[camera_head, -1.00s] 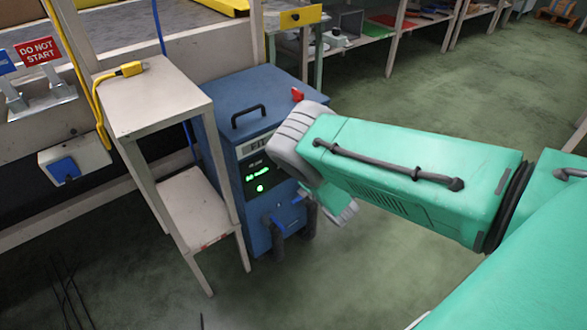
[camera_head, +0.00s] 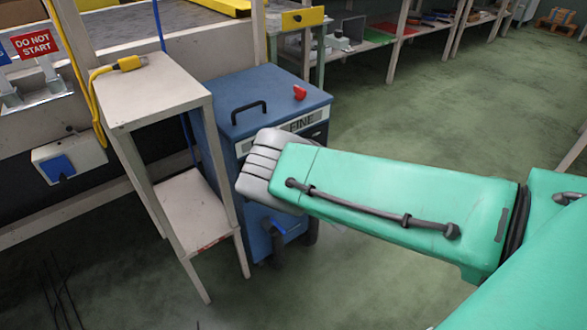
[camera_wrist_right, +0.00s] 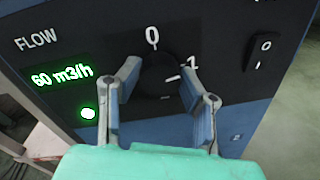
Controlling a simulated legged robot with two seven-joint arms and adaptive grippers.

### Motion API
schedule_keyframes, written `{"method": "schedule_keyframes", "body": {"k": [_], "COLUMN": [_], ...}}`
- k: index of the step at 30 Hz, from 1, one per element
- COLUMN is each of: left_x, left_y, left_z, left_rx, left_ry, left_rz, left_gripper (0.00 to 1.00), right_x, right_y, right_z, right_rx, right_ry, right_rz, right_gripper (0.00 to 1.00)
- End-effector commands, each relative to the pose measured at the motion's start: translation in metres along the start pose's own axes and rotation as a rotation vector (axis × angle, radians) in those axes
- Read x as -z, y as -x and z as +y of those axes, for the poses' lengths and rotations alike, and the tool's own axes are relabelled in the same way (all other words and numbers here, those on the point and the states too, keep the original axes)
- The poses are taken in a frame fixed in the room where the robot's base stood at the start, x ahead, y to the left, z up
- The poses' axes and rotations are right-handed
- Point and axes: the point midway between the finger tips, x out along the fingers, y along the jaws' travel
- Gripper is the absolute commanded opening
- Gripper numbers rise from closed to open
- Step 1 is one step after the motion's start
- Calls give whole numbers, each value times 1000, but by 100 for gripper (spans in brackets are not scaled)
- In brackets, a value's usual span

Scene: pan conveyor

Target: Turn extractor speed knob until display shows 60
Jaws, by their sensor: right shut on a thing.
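The black extractor speed knob (camera_wrist_right: 158,72) is on the dark panel in the right wrist view, between a white 0 above and a 1 to its upper right. A pale mark shows on its right side. My right gripper (camera_wrist_right: 160,85) has its two fingers closed on either side of the knob. The green display (camera_wrist_right: 62,76) reads 60 m3/h, under the word FLOW, with a round green light below. In the head view, the blue extractor (camera_head: 270,88) stands on the floor, and my right forearm hides its display and knob. My left gripper is not in view.
A black-and-white rocker switch (camera_wrist_right: 264,50) is to the right of the knob. A beige stand (camera_head: 160,95) stands close to the extractor's left. A red part (camera_head: 300,92) and a black handle (camera_head: 249,112) are on its top. Green floor is clear to the right.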

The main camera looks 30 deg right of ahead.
Motion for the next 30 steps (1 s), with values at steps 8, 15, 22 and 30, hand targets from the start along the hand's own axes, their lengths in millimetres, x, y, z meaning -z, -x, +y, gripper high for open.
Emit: {"method": "schedule_keyframes", "body": {"k": [8,15,22,30], "left_x": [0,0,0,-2], "left_y": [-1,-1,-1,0], "left_z": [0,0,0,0], "left_rx": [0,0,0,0], "left_ry": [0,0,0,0], "left_rz": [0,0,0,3], "left_gripper": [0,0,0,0], "right_x": [8,8,3,3], "right_y": [3,3,2,21], "right_z": [1,1,0,0], "right_rx": [1,1,1,2], "right_ry": [3,3,6,8], "right_rz": [15,14,6,6], "right_gripper": [5,54,54,54]}}
